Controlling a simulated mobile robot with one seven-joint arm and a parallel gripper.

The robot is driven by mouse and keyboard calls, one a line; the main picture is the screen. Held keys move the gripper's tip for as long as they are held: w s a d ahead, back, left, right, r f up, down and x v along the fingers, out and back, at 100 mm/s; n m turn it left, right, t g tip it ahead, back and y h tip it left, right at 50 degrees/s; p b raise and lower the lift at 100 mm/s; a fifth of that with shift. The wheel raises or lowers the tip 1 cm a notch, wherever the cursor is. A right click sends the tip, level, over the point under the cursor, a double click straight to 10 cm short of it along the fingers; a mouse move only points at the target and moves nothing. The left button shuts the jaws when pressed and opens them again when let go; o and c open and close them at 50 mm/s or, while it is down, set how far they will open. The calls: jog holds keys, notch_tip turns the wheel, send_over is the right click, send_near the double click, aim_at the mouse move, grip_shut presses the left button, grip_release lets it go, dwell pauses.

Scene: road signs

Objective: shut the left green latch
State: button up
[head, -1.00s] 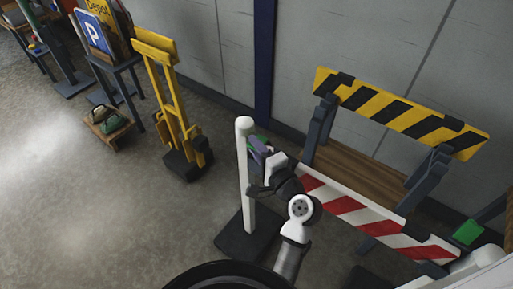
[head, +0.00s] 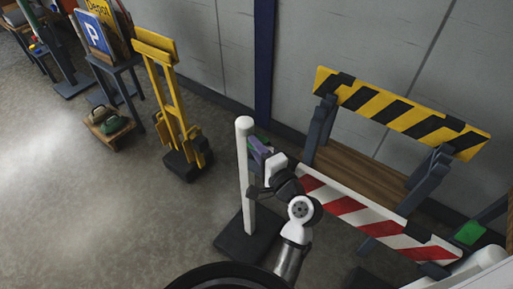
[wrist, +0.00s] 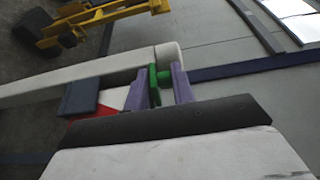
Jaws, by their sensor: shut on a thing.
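The left green latch shows in the wrist view (wrist: 153,78) near the top of the white post (wrist: 168,54). In the head view the post (head: 245,175) stands upright on a dark base, left of the red-and-white barrier board (head: 370,214). My gripper (wrist: 161,84) has its purple fingers on either side of the green latch, shut on it. In the head view my gripper (head: 261,152) is beside the post's upper part and hides most of that latch. Another green latch (head: 468,232) is at the board's right end. I cannot tell how far the left latch is turned.
A yellow-and-black striped barrier (head: 395,105) stands behind the board, near the grey wall. A yellow folded stand (head: 172,105) is at the left. A blue parking sign (head: 94,33) is farther back.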

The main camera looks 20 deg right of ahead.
jog(key=shift+r, duration=0.15)
dwell(0.7)
jog(key=o, duration=0.8)
